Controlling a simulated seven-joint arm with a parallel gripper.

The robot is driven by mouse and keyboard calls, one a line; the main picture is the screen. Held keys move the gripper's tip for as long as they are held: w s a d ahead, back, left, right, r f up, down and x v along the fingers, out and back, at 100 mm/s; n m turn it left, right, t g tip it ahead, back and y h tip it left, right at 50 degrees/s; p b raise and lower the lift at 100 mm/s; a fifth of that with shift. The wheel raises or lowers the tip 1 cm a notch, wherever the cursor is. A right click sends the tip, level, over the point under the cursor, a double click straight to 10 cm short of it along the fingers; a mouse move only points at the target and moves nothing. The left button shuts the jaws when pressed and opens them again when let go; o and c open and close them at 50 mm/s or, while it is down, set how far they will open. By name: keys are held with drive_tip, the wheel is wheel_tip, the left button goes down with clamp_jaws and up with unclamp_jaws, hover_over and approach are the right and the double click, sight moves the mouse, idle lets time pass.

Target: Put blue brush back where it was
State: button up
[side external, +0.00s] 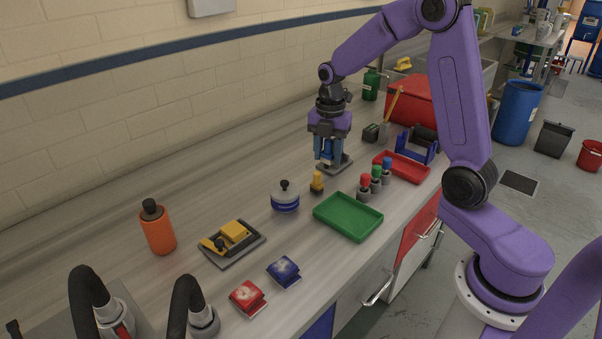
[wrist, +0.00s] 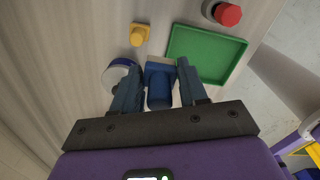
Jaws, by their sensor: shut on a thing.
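My gripper (side external: 328,162) is shut on the blue brush, pointing down low over the bench. In the wrist view the blue brush (wrist: 159,88) sits between the two fingers (wrist: 155,92), with a pale edge at its far end. In the side view the fingers largely hide the brush. A flat grey plate (side external: 342,166) lies on the bench at the fingertips; I cannot tell whether the brush touches it. A grey tray (side external: 217,257) with yellow items lies nearer the camera.
A yellow knobbed piece (side external: 317,183), a blue-and-white pot (side external: 285,199) and a green tray (side external: 347,216) are near my gripper. Red, green and blue knobs (side external: 376,174) stand beside a red tray (side external: 416,170). An orange bottle (side external: 158,232) stands by the wall.

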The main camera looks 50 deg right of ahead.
drive_tip(key=w+f, duration=0.3)
drive_tip(key=w, duration=0.3)
hover_over(301, 180)
drive_tip(key=s, duration=0.1)
wheel_tip(301, 180, down, 4)
drive_tip(key=shift+s+f, duration=0.1)
drive_tip(key=shift+w+f, duration=0.65)
drive_tip(key=shift+f, duration=1.55)
drive_tip(key=shift+f, duration=0.1)
drive_tip(key=o, duration=1.1)
drive_tip(key=shift+c, duration=0.2)
